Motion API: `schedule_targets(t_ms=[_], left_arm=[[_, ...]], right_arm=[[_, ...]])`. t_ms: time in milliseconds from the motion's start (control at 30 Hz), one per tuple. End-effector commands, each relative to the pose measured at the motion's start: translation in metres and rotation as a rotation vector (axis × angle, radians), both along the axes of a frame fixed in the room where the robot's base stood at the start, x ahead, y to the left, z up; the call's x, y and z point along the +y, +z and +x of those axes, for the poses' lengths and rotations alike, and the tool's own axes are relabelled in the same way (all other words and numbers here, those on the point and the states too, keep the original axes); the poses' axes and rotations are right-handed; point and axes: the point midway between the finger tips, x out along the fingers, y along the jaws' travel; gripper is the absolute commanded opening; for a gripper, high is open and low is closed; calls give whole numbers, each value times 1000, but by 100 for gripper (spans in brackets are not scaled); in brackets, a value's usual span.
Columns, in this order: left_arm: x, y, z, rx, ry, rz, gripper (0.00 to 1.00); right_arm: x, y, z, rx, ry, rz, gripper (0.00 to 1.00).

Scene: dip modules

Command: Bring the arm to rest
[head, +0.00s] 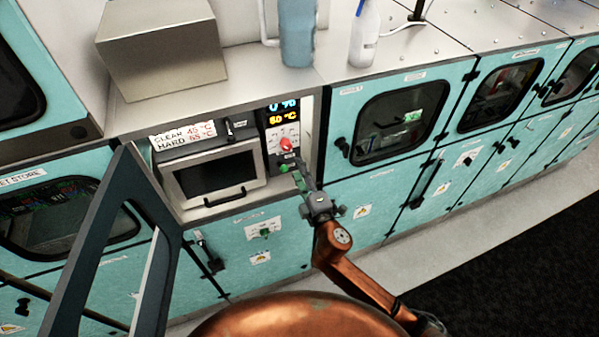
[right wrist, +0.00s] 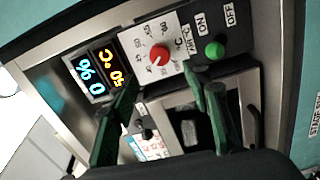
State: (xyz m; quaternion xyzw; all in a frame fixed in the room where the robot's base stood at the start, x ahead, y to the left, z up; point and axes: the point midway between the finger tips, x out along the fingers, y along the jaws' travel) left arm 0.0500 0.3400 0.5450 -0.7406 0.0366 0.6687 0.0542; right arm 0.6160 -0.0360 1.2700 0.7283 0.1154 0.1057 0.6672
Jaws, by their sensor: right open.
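My right arm, copper coloured, reaches up from the bottom of the head view to a control panel (head: 284,130). Its right gripper (head: 296,174) is open just in front of the panel's lower part. In the right wrist view the green fingers of the gripper (right wrist: 160,78) stand apart with nothing between them. Beyond them are a red knob (right wrist: 159,55) and a green button (right wrist: 214,50) beside ON and OFF labels. A lit display (right wrist: 96,77) shows blue and yellow figures. I cannot tell whether a finger touches the panel. My left gripper is out of view.
A small chamber with a dark window (head: 215,172) is shut left of the panel. A grey framed door (head: 95,235) stands open at the left. A metal box (head: 165,55), a blue-grey container (head: 297,35) and a white bottle (head: 365,35) stand on top. Floor at right is clear.

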Motion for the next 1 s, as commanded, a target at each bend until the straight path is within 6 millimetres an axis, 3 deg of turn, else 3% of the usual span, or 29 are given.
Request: schedule_targets(t_ms=[333, 467, 567, 633, 767, 900, 1000], left_arm=[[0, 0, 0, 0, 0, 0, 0], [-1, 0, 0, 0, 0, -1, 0], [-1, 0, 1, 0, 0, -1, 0], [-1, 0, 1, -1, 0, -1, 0], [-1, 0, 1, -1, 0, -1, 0], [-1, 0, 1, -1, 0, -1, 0], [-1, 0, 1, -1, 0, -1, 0]], right_arm=[[0, 0, 0, 0, 0, 1, 44], [-17, -9, -2, 45, -42, 48, 44], [-57, -29, -8, 147, -139, 156, 44], [-95, -53, -19, 249, -234, 258, 44], [-166, -105, -57, 450, -431, 457, 44], [-228, -159, -118, 653, -635, 649, 44], [-261, -191, -170, 782, -771, 766, 44]])
